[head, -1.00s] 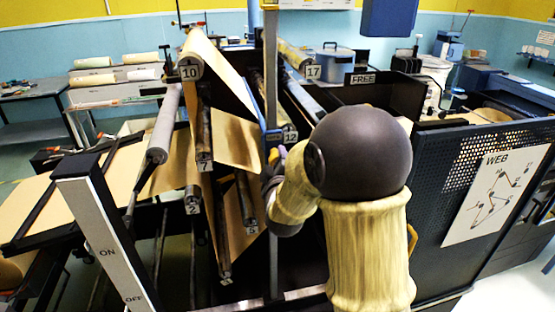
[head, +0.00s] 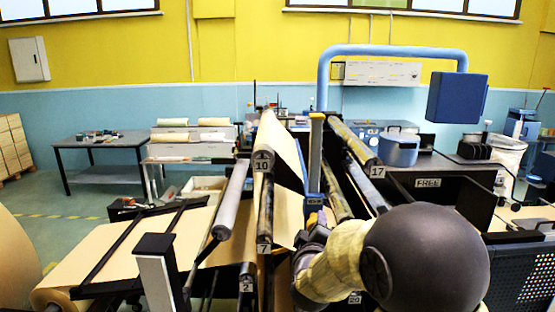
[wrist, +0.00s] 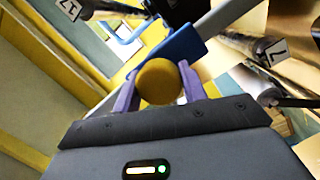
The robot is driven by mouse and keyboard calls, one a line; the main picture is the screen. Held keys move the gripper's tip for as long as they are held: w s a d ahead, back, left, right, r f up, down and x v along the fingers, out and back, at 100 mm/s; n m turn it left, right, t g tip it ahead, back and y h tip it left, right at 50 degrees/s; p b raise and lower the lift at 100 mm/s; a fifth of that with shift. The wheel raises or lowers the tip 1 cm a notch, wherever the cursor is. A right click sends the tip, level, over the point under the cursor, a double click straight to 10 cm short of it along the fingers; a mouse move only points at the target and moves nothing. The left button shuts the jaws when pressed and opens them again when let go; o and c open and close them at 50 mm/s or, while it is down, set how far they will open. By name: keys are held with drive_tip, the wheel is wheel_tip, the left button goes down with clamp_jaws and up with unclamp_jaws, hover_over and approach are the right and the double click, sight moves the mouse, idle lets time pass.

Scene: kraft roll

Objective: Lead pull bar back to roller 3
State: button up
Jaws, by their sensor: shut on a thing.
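My gripper (wrist: 160,88) is shut on a round orange-yellow knob (wrist: 159,82), its purple fingers on either side. A blue bar-like piece (wrist: 178,48) lies right behind the knob; I take both as the pull bar, though its far parts are hidden. In the head view my gripper (head: 312,232) is beside the upright post, right of roller 7 (head: 264,248), mostly hidden by my arm. Brown kraft web (head: 285,150) passes over roller 10 (head: 262,161) and hangs down. No label 3 is readable now.
Roller 2 (head: 246,286) is low left and roller 17 (head: 377,171) at upper right. A post with a yellow top (head: 316,150) stands between the roller rows. A black perforated panel (head: 518,275) is at right.

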drive_tip(key=a+r+p, duration=0.3)
drive_tip(key=r, duration=0.2)
drive_tip(key=a+r+p, duration=0.3)
drive_tip(key=r+p, duration=0.1)
drive_tip(key=r, duration=0.1)
drive_tip(key=a+r+p, duration=0.3)
drive_tip(key=r+p, duration=0.1)
drive_tip(key=r, duration=0.1)
drive_tip(key=shift+s+a+r, duration=0.2)
drive_tip(key=shift+a+r, duration=0.1)
drive_tip(key=shift+a, duration=0.1)
drive_tip(key=a, duration=0.1)
drive_tip(key=a+r, duration=0.1)
drive_tip(key=a, duration=0.3)
drive_tip(key=shift+r, duration=0.3)
drive_tip(key=shift+s+a+f, duration=0.1)
drive_tip(key=shift+a+f, duration=0.65)
drive_tip(key=shift+a, duration=0.35)
drive_tip(key=shift+s+a+f, duration=0.1)
drive_tip(key=shift+a+f, duration=0.65)
drive_tip(key=shift+a, duration=0.35)
drive_tip(key=shift+f, duration=0.1)
